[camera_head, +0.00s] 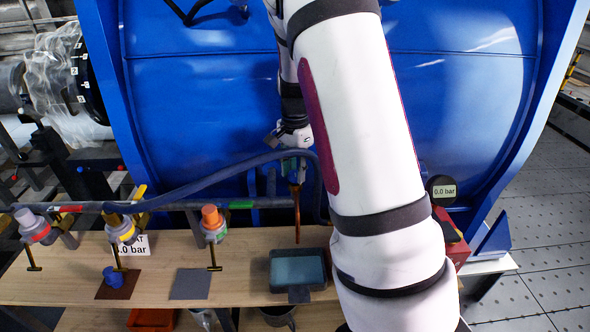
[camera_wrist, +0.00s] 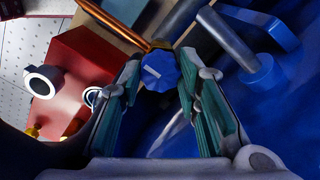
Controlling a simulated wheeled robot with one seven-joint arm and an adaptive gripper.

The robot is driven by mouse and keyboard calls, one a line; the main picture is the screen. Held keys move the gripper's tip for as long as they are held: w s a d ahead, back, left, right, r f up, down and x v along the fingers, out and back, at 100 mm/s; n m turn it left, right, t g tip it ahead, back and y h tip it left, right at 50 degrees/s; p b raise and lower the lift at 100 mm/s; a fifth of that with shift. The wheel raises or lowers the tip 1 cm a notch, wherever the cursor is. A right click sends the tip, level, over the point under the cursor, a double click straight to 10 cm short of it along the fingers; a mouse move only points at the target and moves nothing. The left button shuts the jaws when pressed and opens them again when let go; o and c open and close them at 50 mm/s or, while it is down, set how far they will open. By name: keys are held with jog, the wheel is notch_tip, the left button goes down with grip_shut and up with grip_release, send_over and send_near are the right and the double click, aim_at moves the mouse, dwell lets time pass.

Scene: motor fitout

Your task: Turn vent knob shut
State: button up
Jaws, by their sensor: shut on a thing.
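The vent knob (camera_wrist: 158,72) is a blue, many-sided knob with a short white line on its face. In the wrist view it sits between the two green-padded fingertips of my gripper (camera_wrist: 160,76), which is shut on it. A copper-coloured pipe (camera_wrist: 118,18) runs away from beside the knob. In the head view my gripper (camera_head: 294,154) is at the pipe's top, in front of the blue tank; the knob is mostly hidden there by the gripper.
A blue hose (camera_head: 215,178) loops close to my gripper. Several valves with coloured caps stand at left. A gauge (camera_head: 443,190) reads 0.0 bar.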

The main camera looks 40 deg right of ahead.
aim_at(295, 173)
jog(key=o, duration=1.1)
jog(key=shift+o, duration=0.2)
notch_tip(295, 173, up, 12)
